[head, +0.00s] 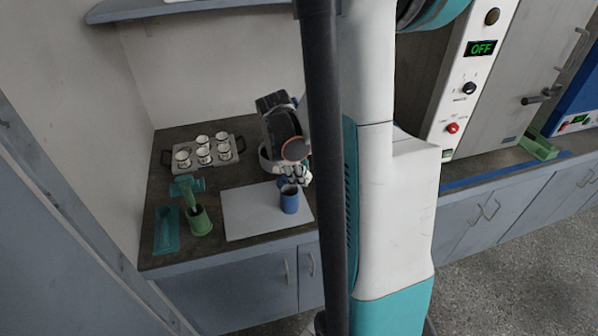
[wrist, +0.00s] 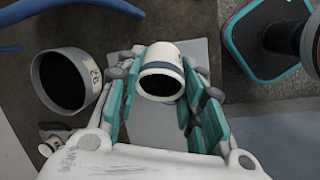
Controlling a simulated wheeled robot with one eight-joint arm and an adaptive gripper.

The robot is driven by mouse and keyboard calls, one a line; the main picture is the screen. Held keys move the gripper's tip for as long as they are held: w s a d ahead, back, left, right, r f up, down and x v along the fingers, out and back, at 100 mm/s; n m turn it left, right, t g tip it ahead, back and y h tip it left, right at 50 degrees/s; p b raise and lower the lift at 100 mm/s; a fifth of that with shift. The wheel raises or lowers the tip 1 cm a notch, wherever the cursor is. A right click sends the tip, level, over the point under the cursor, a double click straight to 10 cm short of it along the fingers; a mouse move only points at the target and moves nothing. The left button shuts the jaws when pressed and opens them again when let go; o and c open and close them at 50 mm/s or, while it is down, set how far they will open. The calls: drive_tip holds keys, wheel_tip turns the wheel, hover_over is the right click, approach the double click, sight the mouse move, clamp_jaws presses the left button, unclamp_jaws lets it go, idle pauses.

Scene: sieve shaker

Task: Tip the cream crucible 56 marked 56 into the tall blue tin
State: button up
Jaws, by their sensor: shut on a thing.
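My gripper (wrist: 163,82) is shut on a cream crucible (wrist: 160,56) with a dark band; its dark open mouth shows toward the camera, and no number is readable on it. In the head view my gripper (head: 294,173) is low over the pale board, just above and behind the blue tin (head: 289,202). The tin stands upright on the board. The held crucible is hard to make out there. I cannot pick out the tin in the wrist view, and what is inside it is hidden.
A grey marked container (wrist: 72,80) stands left of the fingers in the wrist view. In the head view a tray (head: 238,146) with several white cups is at the back left.

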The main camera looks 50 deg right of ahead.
drive_tip(key=h+b, duration=0.1)
drive_tip(key=g+h+b, duration=0.1)
drive_tip(key=g+h, duration=0.1)
drive_tip(key=shift+w+a+f+b, duration=0.2)
drive_tip(key=shift+a+f+b, duration=0.05)
drive_tip(key=shift+f+b, duration=0.15)
drive_tip(key=g+h+b, duration=0.1)
drive_tip(key=b, duration=0.1)
drive_tip(key=g+h+b, duration=0.1)
drive_tip(key=b, duration=0.1)
drive_tip(key=f+h+b, duration=0.1)
drive_tip(key=h+b, duration=0.1)
drive_tip(key=shift+w+a+n+g+b, duration=0.15)
drive_tip(key=shift+a+n+g+b, duration=0.15)
drive_tip(key=shift+g+b, duration=0.1)
drive_tip(key=h, duration=0.1)
drive_tip(key=g+h, duration=0.2)
drive_tip(key=shift+w+a+n+h, duration=0.25)
drive_tip(key=shift+n+h, duration=0.05)
drive_tip(key=shift+h, duration=0.1)
drive_tip(key=shift+a+g+h, duration=0.15)
drive_tip(key=shift+g+h, duration=0.35)
drive_tip(key=shift+h, duration=0.2)
drive_tip(key=shift+r, duration=0.1)
